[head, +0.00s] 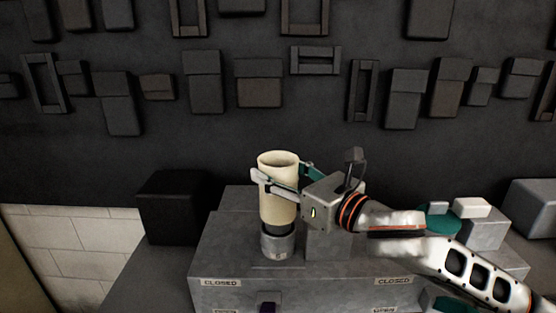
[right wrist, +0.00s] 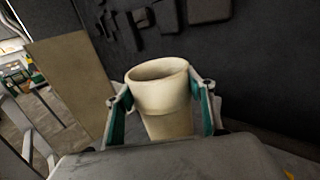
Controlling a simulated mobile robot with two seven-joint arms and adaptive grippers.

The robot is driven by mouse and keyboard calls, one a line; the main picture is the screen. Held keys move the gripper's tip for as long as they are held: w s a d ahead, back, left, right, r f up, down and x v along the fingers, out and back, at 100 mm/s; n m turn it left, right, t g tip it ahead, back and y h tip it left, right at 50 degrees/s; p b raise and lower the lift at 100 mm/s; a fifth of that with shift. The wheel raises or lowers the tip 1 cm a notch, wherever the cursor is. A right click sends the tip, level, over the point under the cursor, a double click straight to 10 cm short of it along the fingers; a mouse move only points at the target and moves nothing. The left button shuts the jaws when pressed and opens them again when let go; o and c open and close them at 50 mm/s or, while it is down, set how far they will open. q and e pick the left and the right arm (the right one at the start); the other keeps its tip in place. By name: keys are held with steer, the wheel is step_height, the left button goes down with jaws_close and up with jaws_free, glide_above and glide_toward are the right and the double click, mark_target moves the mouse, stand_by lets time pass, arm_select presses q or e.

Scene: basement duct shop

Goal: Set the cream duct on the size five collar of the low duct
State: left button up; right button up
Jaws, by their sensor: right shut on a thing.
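The cream duct (head: 279,197) is a pale, open-topped tube standing upright in the head view. My right gripper (head: 281,178) is shut on its upper part, one finger on either side. The duct also shows between the teal finger pads in the right wrist view (right wrist: 161,98). Directly below it is a grey metal collar (head: 277,245) with a dark upper band, on top of the low duct (head: 232,256). The mark on the collar is too small to read. I cannot tell whether the duct's lower end rests on the collar or is just above it. My left gripper is not in view.
A black box (head: 172,206) stands left of the low duct. A grey block (head: 329,238) rises just right of the collar. Grey blocks with white and teal pieces (head: 471,207) lie to the right. The dark wall behind carries several block shapes. CLOSED labels mark the low duct's front.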

mark_target(278, 213)
steer(key=shift+f, duration=1.15)
stand_by(0.9)
steer(key=shift+f+b, duration=0.3)
steer(key=shift+f, duration=0.2)
steer(key=o, duration=1.4)
steer(key=shift+f, duration=0.1)
